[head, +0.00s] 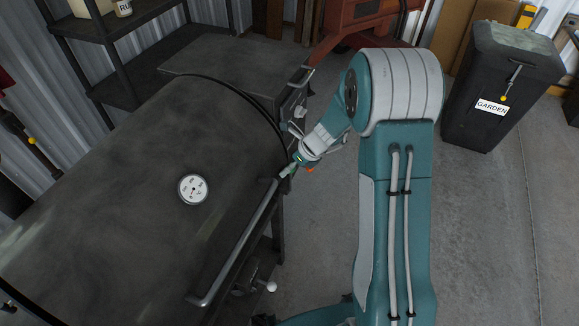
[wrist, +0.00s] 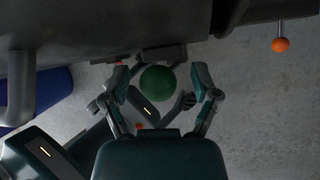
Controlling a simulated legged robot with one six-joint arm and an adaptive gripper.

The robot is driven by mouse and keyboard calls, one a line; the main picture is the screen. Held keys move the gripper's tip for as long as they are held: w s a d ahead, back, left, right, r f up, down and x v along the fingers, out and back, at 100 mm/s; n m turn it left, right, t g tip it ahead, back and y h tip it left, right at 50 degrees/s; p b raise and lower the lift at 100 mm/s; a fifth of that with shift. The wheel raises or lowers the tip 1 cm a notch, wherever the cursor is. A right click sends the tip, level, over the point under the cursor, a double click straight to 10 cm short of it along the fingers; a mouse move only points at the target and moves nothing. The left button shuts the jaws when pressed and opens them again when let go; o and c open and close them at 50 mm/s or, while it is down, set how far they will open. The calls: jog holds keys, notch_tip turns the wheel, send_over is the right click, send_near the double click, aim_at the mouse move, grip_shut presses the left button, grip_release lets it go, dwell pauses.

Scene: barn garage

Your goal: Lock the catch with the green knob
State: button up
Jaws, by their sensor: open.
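In the wrist view, the green knob (wrist: 157,82) is a dark green ball in the upper middle, below the edge of the dark grill body (wrist: 100,28). My gripper (wrist: 160,90) is open, with one finger to the left of the knob and one to the right. The fingers look apart from the knob. I cannot tell how deep it sits between them. The catch's lever and its other parts are mostly hidden. In the head view, my gripper (head: 295,163) is at the right side of the large black barrel grill (head: 130,190), by the upper end of its handle.
The grill's bar handle (head: 240,240) runs close by the gripper. An orange knob (wrist: 280,45) hangs from a rod at the upper right of the wrist view. A white knob (head: 271,286) sits low on the grill. A black GARDEN bin (head: 480,125) stands right; bare floor lies between.

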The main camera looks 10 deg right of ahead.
jog(key=shift+r, duration=0.1)
jog(key=v, duration=1.1)
jog(key=shift+d+r, duration=0.2)
jog(key=shift+d, duration=0.1)
jog(key=shift+s, duration=0.1)
jog(key=s+a+r+n+t+h, duration=0.1)
jog(key=s+a+r+n+h, duration=0.25)
jog(key=s+r+n, duration=0.95)
jog(key=s+r+n+t+h, duration=0.2)
jog(key=s+n, duration=1)
jog(key=n, duration=0.2)
jog(key=shift+r+t, duration=0.3)
jog(key=shift+r, duration=0.05)
jog(key=shift+s+h, duration=0.15)
jog(key=shift+h, duration=0.1)
